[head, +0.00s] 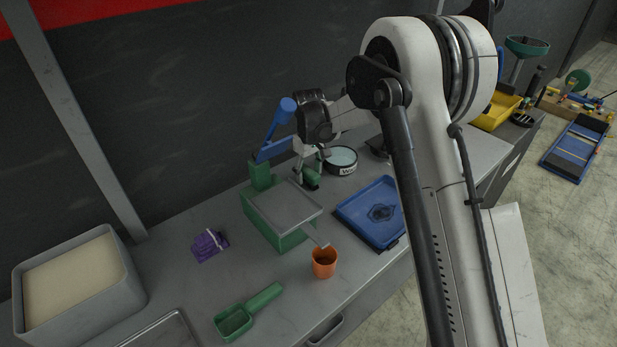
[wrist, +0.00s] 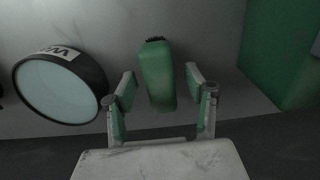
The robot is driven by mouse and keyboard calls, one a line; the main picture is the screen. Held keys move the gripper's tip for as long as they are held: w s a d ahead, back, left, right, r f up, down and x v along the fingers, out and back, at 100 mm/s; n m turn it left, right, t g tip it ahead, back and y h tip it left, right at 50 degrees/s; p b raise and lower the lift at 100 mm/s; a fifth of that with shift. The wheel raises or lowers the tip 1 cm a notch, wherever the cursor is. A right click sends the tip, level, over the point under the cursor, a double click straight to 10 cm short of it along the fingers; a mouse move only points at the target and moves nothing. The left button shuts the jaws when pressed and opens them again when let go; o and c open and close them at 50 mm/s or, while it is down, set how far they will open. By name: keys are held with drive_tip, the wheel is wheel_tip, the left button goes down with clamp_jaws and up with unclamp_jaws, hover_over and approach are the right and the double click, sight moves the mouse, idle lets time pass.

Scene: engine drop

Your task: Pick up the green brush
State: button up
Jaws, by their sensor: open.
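The green brush (wrist: 157,72) shows in the wrist view as a green block with dark bristles at its far end. My gripper (wrist: 160,82) is open, with one finger on each side of the brush and visible gaps between the fingers and it. In the head view my gripper (head: 309,174) hangs low over the bench behind the green box-shaped stand, beside the blue-armed part. The brush is mostly hidden there by the fingers, with only green bits showing.
A round dark-rimmed container (wrist: 60,86) stands close left of my gripper in the wrist view. The green stand (head: 278,234) is close on the other side. A blue tray (head: 372,213), orange cup (head: 324,264), green scoop (head: 236,321) and purple object (head: 208,245) lie nearby.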

sight(309, 170)
drive_tip(key=shift+f+b, duration=0.25)
drive_tip(key=shift+b, duration=0.1)
idle(0.5)
clamp_jaws()
drive_tip(key=shift+r, duration=0.1)
drive_tip(key=shift+r+p, duration=0.5)
drive_tip(key=shift+p, duration=0.1)
wheel_tip(309, 170, up, 9)
drive_tip(key=shift+r+b, duration=0.2)
drive_tip(key=shift+b, duration=0.45)
